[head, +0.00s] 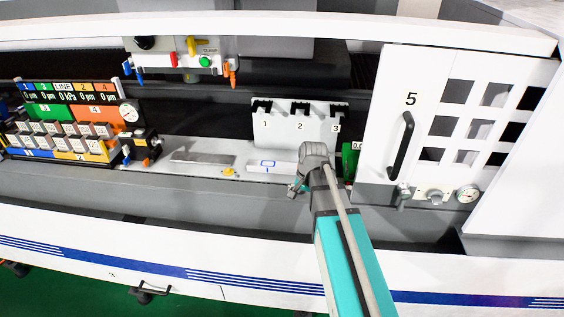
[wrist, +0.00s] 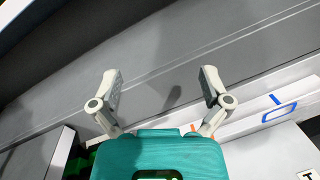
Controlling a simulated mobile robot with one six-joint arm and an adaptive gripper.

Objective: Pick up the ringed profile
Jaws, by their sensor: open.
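A pale bar with a blue ring outline (head: 285,167) lies on the machine's ledge, left of my gripper in the head view. In the wrist view the bar (wrist: 245,123) lies at the lower right, with the blue outline and an orange mark near it. The bar's right end is partly hidden by my gripper in the head view. My gripper (head: 298,188) is beside that end; it also shows in the wrist view (wrist: 161,84), with its fingers spread wide and nothing between them. The bar is outside the fingers.
A grey plate (head: 203,158) lies further left on the ledge. A white numbered rack (head: 298,126) stands behind the bar. A green box (head: 350,160) and a white door marked 5 (head: 411,120) are at the right. A colourful display panel (head: 70,120) stands at the left.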

